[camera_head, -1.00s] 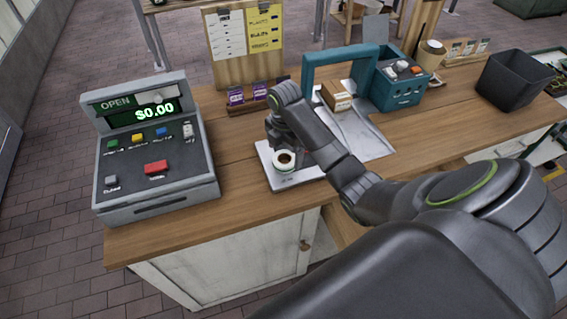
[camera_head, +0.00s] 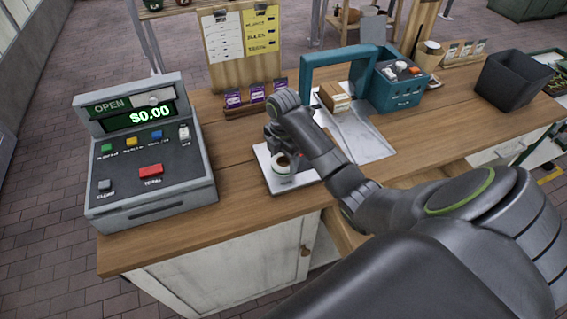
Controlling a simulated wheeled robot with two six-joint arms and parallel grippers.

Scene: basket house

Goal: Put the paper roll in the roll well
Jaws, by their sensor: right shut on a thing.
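The paper roll (camera_head: 280,170) is a small white cylinder with a dark core hole. It is in my right gripper (camera_head: 283,154), which points down and is shut on it. The roll is at or just above a flat pale unit (camera_head: 267,183) near the counter's front edge; I cannot tell whether they touch. The gripper hides part of the roll and of the unit. I cannot make out the roll well. My left gripper is not in view.
A grey cash register (camera_head: 152,170) stands to the left. Purple packets (camera_head: 256,94) sit behind my right gripper. A teal frame (camera_head: 306,75), a teal box (camera_head: 398,92) and a dark bin (camera_head: 512,82) stand to the right. Bare wooden counter (camera_head: 235,170) lies beside the register.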

